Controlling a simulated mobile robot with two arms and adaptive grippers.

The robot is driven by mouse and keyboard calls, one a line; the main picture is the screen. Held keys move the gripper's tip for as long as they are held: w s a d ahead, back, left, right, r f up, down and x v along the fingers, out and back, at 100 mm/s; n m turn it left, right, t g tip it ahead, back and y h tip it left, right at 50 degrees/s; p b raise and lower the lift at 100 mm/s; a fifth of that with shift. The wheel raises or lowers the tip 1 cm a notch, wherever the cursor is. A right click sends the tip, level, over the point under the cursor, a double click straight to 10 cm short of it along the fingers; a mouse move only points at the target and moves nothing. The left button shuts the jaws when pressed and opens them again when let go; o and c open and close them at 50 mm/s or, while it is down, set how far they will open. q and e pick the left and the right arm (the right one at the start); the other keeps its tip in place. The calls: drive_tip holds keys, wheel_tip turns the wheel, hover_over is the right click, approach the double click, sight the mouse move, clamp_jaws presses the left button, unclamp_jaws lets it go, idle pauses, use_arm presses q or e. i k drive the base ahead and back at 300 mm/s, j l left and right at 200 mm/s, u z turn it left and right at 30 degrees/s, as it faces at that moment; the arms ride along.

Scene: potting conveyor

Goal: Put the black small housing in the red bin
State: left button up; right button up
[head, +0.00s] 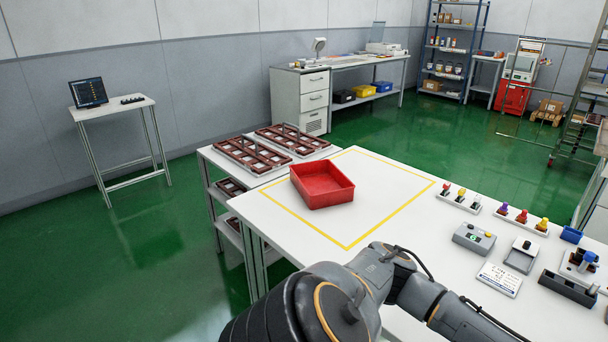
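The red bin (321,190) is an open, empty-looking shallow box. I cannot make out a thing that is surely the black small housing. A dark, long, open block (568,290) lies at the table's right side, but I cannot tell what it is. One of my arms crosses the front of the table from the bottom middle toward the lower right. Neither gripper shows in the head view.
Red-brown trays (252,155) lie on a rack left of the table. On the right stand knob holders (520,219), a grey button box (474,238), a card (499,279), a small blue bin (571,235) and a fixture (580,266). The outlined area is otherwise clear.

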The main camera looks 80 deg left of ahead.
sight(314, 182)
drive_tip(key=k+j+u, duration=0.1)
drive_tip(key=j+u, duration=0.8)
